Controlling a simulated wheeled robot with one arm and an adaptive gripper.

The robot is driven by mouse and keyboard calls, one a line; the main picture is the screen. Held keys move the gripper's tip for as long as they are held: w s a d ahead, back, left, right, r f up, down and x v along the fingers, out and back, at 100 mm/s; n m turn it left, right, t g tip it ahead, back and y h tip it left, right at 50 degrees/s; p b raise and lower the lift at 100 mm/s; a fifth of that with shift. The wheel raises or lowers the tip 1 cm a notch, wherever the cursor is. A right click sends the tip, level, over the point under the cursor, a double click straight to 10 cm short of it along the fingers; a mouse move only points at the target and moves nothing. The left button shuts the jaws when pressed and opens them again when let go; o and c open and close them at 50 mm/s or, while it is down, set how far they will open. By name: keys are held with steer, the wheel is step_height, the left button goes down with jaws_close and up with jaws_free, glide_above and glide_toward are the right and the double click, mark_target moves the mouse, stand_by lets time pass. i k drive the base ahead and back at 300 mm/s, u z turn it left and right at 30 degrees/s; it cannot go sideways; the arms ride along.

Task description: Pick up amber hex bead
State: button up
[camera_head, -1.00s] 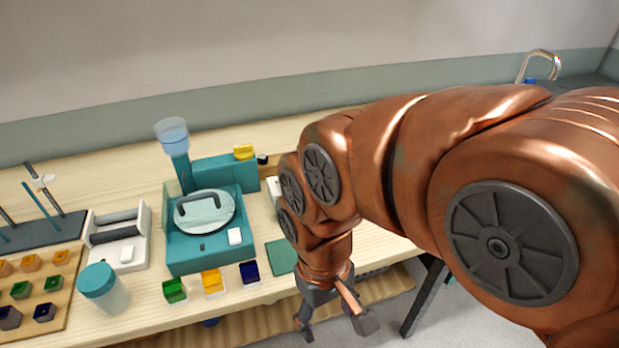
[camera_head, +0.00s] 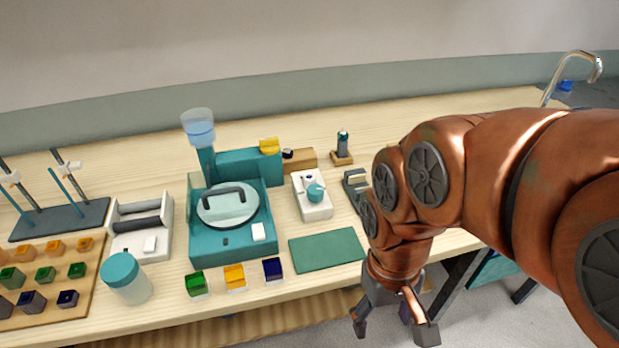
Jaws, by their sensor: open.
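An amber block (camera_head: 234,277) sits at the bench's front edge, between a green block (camera_head: 196,284) and a dark blue block (camera_head: 273,271). Several orange-amber pieces (camera_head: 54,247) also stand in the back row of a wooden board (camera_head: 88,290) at the left. I cannot tell at this size which of these is a hex bead. My gripper (camera_head: 393,326) is open, its fingers pointing down, right of the blocks and past the bench's front edge. It is apart from all the amber pieces.
A teal machine (camera_head: 232,247) with a round lid stands behind the blocks. A lidded jar (camera_head: 126,279) stands left of them, a green mat (camera_head: 327,250) right. A white device (camera_head: 312,196) and a small stand (camera_head: 342,150) are farther back. Bare bench lies at the back right.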

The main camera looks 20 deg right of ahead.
mark_target(307, 182)
steer(key=u, duration=0.55)
steer(key=k, duration=1.3)
steer(key=u, duration=1.05)
steer(key=i, duration=1.05)
steer(key=z, duration=0.9)
steer(key=i, duration=0.7)
steer(key=z, duration=0.05)
